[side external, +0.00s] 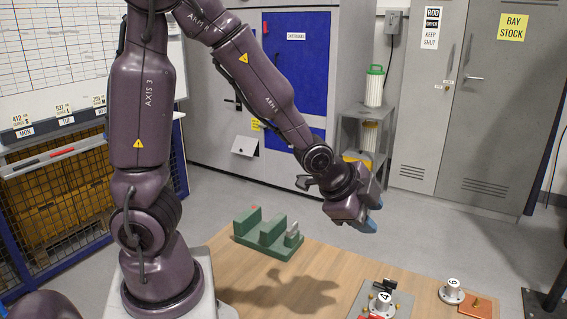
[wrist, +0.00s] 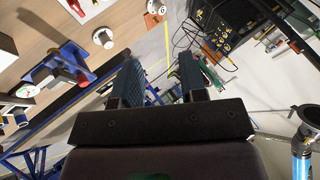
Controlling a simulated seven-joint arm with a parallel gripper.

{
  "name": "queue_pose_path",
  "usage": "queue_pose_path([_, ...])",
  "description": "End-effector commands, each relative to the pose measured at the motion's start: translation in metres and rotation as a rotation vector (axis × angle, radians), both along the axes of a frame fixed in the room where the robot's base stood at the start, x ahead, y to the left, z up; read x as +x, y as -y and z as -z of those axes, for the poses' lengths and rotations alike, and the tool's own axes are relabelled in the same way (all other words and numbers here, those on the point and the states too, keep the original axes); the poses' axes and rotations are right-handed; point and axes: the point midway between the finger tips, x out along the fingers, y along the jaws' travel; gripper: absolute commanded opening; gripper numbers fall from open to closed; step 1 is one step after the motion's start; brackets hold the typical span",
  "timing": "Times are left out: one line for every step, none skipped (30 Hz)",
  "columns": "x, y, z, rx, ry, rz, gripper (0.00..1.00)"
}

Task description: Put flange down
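A white round flanged part marked 4 (side external: 381,303) sits on a plate at the bottom of the side view. A second white flanged part marked 6 (side external: 452,291) stands upright on the wooden table to its right. I cannot tell which is the task's flange. My gripper (side external: 372,215) is in the air above and behind these parts, touching neither. In the wrist view my gripper (wrist: 158,72) has its two fingers apart, with only background between them. A white round part (wrist: 103,38) shows on the table, left of the fingers.
A green stepped block (side external: 268,238) stands at the table's back left. A copper-coloured plate (side external: 477,306) lies right of the part marked 6. A blue fixture (wrist: 68,68) shows in the wrist view. Bare wooden table (side external: 325,272) lies between the green block and the jig plate.

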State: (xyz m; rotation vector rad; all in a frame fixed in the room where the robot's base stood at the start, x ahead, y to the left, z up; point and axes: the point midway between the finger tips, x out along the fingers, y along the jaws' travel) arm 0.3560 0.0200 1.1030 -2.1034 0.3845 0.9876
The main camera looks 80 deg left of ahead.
Motion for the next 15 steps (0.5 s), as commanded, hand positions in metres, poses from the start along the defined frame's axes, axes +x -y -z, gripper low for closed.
queue_pose_path([-0.010, 0.002, -0.022, -0.085, -0.004, -0.067, 0.39])
queue_pose_path([-0.018, 0.004, -0.032, -0.132, -0.017, -0.108, 0.39])
queue_pose_path([-0.029, 0.006, -0.045, -0.192, -0.037, -0.163, 0.39])
queue_pose_path([-0.038, 0.008, -0.054, -0.234, -0.051, -0.204, 0.39])
queue_pose_path([-0.048, 0.009, -0.063, -0.273, -0.064, -0.244, 0.39])
queue_pose_path([-0.061, 0.011, -0.075, -0.321, -0.083, -0.298, 0.39])
queue_pose_path([-0.072, 0.012, -0.083, -0.352, -0.095, -0.338, 0.39])
queue_pose_path([-0.082, 0.013, -0.090, -0.381, -0.109, -0.378, 0.39])
queue_pose_path([-0.095, 0.014, -0.098, -0.413, -0.122, -0.428, 0.39])
queue_pose_path([-0.105, 0.015, -0.103, -0.434, -0.133, -0.463, 0.39])
queue_pose_path([-0.114, 0.016, -0.107, -0.450, -0.143, -0.497, 0.39])
queue_pose_path([-0.125, 0.017, -0.112, -0.471, -0.153, -0.539, 0.39])
queue_pose_path([-0.133, 0.018, -0.115, -0.482, -0.160, -0.565, 0.39])
queue_pose_path([-0.139, 0.018, -0.117, -0.492, -0.166, -0.590, 0.39])
queue_pose_path([-0.146, 0.018, -0.120, -0.502, -0.173, -0.618, 0.39])
